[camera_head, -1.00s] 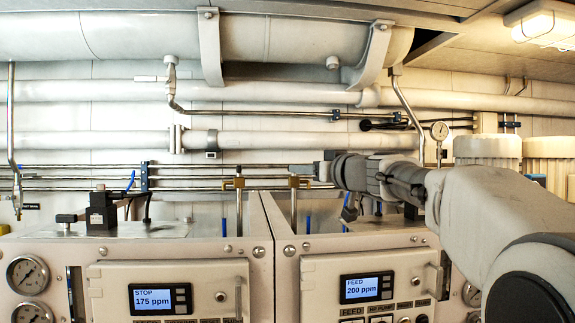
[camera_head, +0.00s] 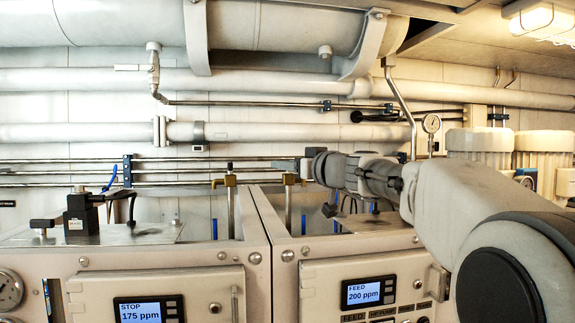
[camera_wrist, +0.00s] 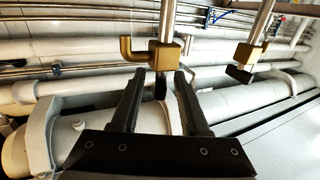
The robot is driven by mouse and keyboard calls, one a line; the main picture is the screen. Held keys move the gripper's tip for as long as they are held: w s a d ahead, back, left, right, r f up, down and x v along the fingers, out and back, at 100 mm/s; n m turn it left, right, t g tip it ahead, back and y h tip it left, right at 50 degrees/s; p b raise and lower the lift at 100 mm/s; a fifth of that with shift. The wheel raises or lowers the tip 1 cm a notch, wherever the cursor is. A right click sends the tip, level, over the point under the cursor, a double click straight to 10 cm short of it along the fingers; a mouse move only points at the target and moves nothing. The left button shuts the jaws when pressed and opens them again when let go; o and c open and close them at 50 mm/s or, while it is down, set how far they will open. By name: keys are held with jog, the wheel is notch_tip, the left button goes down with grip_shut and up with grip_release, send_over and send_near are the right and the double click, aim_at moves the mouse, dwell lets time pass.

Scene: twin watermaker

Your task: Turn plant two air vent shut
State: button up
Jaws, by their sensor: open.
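Two brass air vent valves stand on upright metal pipes above the cabinets. The right one (camera_head: 290,180), above the right cabinet showing FEED 200 ppm, is nearest my gripper (camera_head: 300,166). The left one (camera_head: 230,181) stands above the cabinet showing STOP 175 ppm. The wrist view looks upside down. There, the near valve (camera_wrist: 165,52) has a brass outlet to the left, and its black handle (camera_wrist: 161,86) shows between the fingertips of my open gripper (camera_wrist: 160,78). I cannot tell whether the fingers touch the handle. The other valve (camera_wrist: 248,53) stands apart to the right.
The right display (camera_head: 367,293) and left display (camera_head: 148,311) are on the cabinet fronts. A black device (camera_head: 80,215) sits on the left cabinet. Thin horizontal pipes run behind the valves, with thick pipes (camera_head: 120,80) above. White canisters (camera_head: 478,142) stand at the right.

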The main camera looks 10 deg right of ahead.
grip_shut()
jog(key=shift+f, duration=0.1)
jog(key=shift+a+f+h+b, duration=0.15)
jog(key=shift+h+b, duration=0.15)
jog(key=shift+b, duration=0.35)
jog(key=shift+m+t+h+b, duration=0.4)
jog(key=shift+m+h+b, duration=0.25)
jog(key=shift+m+h, duration=0.2)
jog(key=m+h, duration=0.1)
jog(key=h, duration=0.2)
jog(key=shift+r+m+t+p, duration=0.25)
jog(key=shift+m+t+p, duration=0.05)
jog(key=shift+m+p, duration=0.1)
jog(key=shift+m+h+p, duration=0.45)
jog(key=shift+h+p, duration=0.2)
jog(key=shift+h, duration=0.1)
jog(key=shift+d+f, duration=0.1)
jog(key=shift+d, duration=0.1)
